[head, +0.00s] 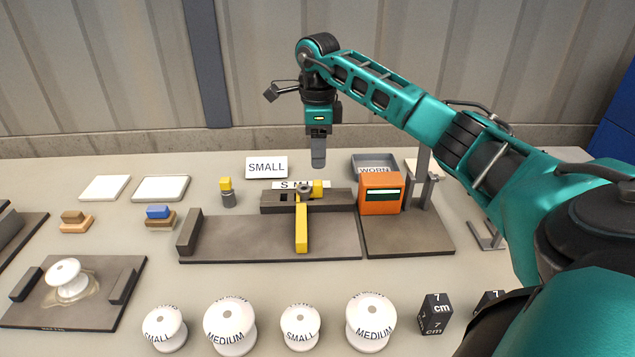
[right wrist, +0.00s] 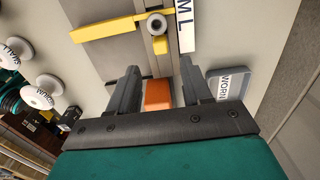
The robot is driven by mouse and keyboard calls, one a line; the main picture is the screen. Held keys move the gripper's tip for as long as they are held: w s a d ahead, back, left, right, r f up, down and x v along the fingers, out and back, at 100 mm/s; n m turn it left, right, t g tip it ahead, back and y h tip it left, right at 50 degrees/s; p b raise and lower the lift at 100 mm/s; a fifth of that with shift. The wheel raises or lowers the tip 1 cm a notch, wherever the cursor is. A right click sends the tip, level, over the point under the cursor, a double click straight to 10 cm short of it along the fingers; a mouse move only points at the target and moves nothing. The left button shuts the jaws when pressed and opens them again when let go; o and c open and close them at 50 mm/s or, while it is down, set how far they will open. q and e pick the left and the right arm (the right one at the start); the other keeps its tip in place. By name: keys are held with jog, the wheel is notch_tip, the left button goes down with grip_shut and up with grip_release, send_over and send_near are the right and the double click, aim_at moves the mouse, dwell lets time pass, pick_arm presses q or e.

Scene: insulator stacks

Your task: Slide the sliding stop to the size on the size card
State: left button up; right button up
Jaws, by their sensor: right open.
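The sliding stop is a yellow bar (head: 301,228) with a grey round knob (head: 304,191) and a small yellow block at its far end. It crosses the dark rail (head: 340,200) near the middle of the white lettered strip (head: 281,185), whose letters are partly hidden. The size card (head: 266,167) stands behind and reads SMALL. My right gripper (head: 318,163) is open and empty, above and behind the stop. In the right wrist view, the yellow bar (right wrist: 108,29) and knob (right wrist: 156,24) lie beyond the fingertips (right wrist: 160,75). My left gripper is not in view.
An orange box (head: 381,193) with a display stands right of the rail; it shows between my fingers in the wrist view (right wrist: 158,94). A grey tray labelled WORN (head: 375,160) is behind it. Several white insulators (head: 230,325) stand in front. A yellow-topped peg (head: 227,192) stands left.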

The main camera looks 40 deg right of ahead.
aim_at(317, 182)
notch_tip(317, 182, down, 9)
jog(key=shift+f, duration=0.15)
jog(key=shift+c, duration=0.4)
grip_shut()
dwell(0.3)
jog(key=shift+w, duration=0.1)
